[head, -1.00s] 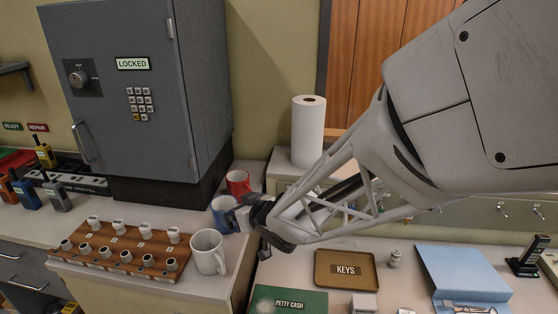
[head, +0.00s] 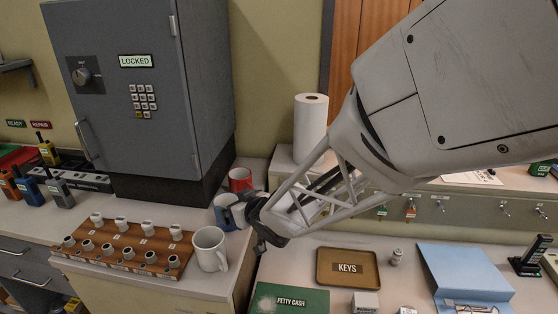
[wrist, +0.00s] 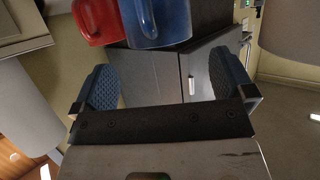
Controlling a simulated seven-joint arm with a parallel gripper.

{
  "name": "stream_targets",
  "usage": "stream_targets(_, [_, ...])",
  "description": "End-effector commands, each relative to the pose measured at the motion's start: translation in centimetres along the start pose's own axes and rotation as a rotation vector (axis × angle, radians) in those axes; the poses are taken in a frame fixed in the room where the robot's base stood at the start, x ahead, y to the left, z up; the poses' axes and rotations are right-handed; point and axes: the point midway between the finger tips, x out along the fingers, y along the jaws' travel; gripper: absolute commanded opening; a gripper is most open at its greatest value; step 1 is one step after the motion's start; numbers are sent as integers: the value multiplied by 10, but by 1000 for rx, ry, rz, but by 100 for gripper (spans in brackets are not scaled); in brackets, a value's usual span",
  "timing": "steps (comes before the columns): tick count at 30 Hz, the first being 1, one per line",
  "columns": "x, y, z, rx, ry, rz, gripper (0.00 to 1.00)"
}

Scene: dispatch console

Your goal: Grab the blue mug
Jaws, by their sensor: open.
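The blue mug (head: 223,210) stands on the counter in front of the red mug (head: 240,179) and behind the white mug (head: 209,249). My gripper (head: 238,212) is at its right side in the head view and hides part of it. In the wrist view, the blue mug (wrist: 158,22) shows at the top, cut off by the frame edge, with a vertical handle facing me. The red mug (wrist: 97,20) is left of it. My open gripper (wrist: 165,82) shows two blue pads with nothing between them; the blue mug appears just beyond the tips.
A wooden rack (head: 125,247) of several small pale cups sits left of the white mug. The grey safe (head: 140,95) rises behind. A paper towel roll (head: 311,122) stands to the right. A keys tray (head: 347,267) and green petty cash box (head: 290,299) lie on the lower desk.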

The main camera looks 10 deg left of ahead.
Motion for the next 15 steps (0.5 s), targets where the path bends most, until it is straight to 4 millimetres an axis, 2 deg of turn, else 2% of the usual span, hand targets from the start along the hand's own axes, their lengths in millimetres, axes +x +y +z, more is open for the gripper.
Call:
stream_targets(8, [1, 0, 0, 0, 0, 0, 100])
stream_targets(15, [13, 0, 2, 1, -2, 0, 100])
